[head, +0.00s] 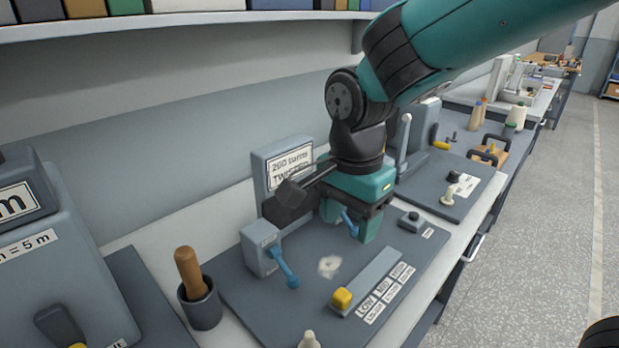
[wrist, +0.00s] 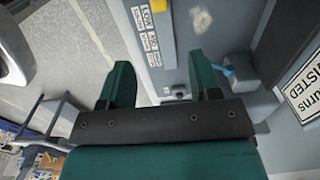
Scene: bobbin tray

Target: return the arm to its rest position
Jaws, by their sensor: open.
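My gripper (head: 346,223) hangs at the end of my teal arm over the middle station in the head view. Its two teal fingers stand apart with nothing between them. In the wrist view my gripper (wrist: 165,88) also shows open and empty, with the grey base plate beyond the fingertips. The grey base plate (head: 240,285) carries a white tuft (head: 330,266) and a yellow slider knob (head: 342,299). A blue lever (head: 287,268) sits on its grey block, left of the gripper. A sign reading "200 turns TWISTED" (head: 290,168) stands behind, partly hidden by my gripper.
A dark cup with a wooden handle (head: 190,275) stands at left, beside a large grey machine (head: 55,270). A shelf (head: 180,22) runs above the bench. More stations and a wooden-topped box (head: 488,152) lie at right. The floor aisle (head: 545,230) is clear.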

